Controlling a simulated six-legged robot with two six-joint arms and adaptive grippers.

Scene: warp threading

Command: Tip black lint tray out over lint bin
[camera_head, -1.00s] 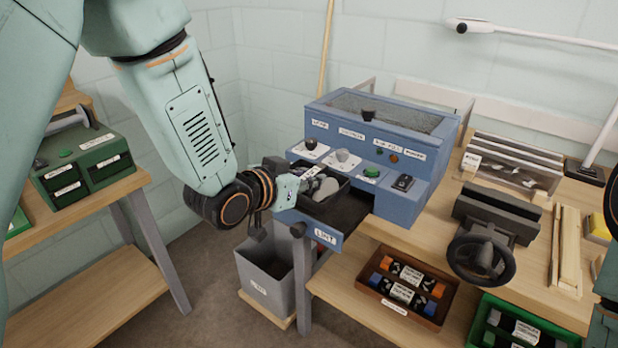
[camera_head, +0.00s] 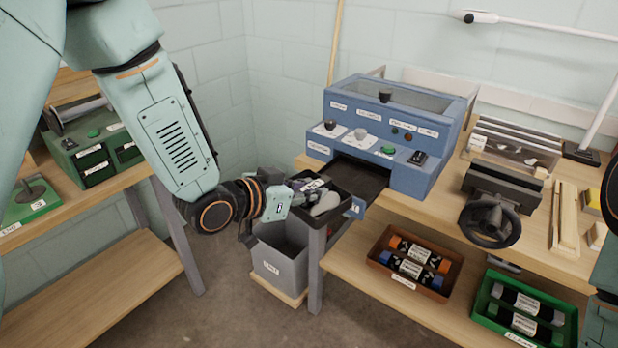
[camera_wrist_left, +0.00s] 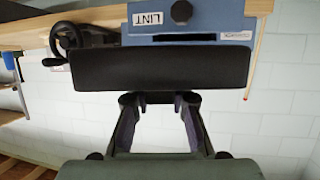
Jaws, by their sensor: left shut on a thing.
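My left gripper (camera_head: 286,197) is shut on the near side of the black lint tray (camera_head: 338,212). Grey lint (camera_head: 324,203) and darker bits lie in the tray, which looks about level. The tray is out in front of the blue machine, above and a little right of the grey lint bin (camera_head: 280,262), whose open top is partly hidden by the gripper. My right gripper is out of view.
A bench leg (camera_head: 316,275) stands close beside the bin. A brown crate (camera_head: 405,285) and a green crate (camera_head: 485,320) sit on the lower shelf. Floor left of the bin is clear.

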